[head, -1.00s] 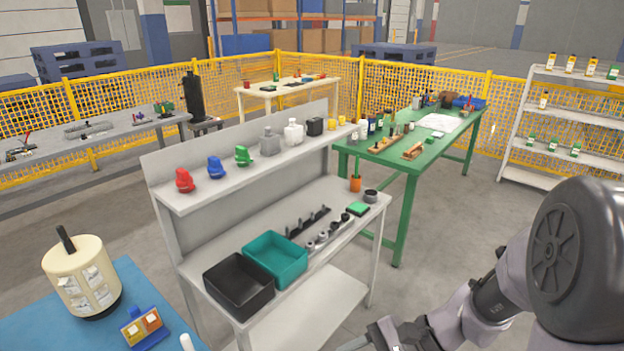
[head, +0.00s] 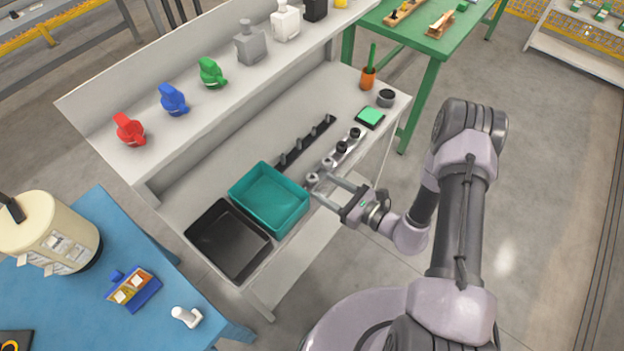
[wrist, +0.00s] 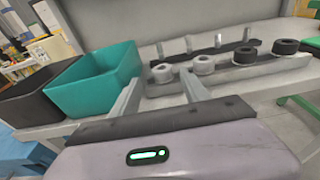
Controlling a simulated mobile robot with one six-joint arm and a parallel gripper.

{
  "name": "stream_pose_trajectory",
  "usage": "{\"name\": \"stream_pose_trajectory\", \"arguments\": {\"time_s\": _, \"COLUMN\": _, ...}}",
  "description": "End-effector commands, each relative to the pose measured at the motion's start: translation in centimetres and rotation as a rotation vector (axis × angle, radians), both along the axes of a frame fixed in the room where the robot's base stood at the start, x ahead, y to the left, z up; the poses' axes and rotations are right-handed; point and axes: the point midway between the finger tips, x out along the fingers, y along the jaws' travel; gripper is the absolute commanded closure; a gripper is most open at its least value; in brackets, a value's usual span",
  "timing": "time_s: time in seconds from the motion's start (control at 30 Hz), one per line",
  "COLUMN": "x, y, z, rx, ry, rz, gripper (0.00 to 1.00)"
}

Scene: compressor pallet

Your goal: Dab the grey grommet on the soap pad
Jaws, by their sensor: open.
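A row of ring-shaped grommets sits on a light rail on the bench. The nearest grey grommet (head: 312,178) (wrist: 162,73) and a second grey one (head: 327,163) (wrist: 204,65) are followed by two black ones (head: 342,147) (wrist: 245,55). My gripper (head: 320,185) is open, its fingers pointing at the near end of the rail. In the wrist view my gripper (wrist: 161,78) has the nearest grey grommet lined up between its fingertips; I cannot tell whether they touch it. The soap pad, a green pad in a dark tray (head: 369,118), lies beyond the rail's far end.
A teal bin (head: 270,198) (wrist: 95,85) and a black bin (head: 228,240) stand left of my gripper. A dark rail with upright pegs (head: 305,145) lies behind the grommets. An orange cup (head: 367,80) and a dark round pot (head: 386,98) stand near the pad.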

Motion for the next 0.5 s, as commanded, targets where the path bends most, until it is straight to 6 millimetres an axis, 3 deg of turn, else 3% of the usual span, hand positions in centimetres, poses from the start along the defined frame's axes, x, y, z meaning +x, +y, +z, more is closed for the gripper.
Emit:
{"name": "stream_pose_trajectory", "arguments": {"time_s": 0.3, "x": 3.2, "y": 3.9, "z": -0.5, "rx": 0.0, "ry": -0.002, "rz": 0.004, "gripper": 0.46}}
{"name": "stream_pose_trajectory", "arguments": {"time_s": 0.5, "x": 3.8, "y": 4.4, "z": -0.4, "rx": 0.0, "ry": -0.001, "rz": 0.001, "gripper": 0.46}}
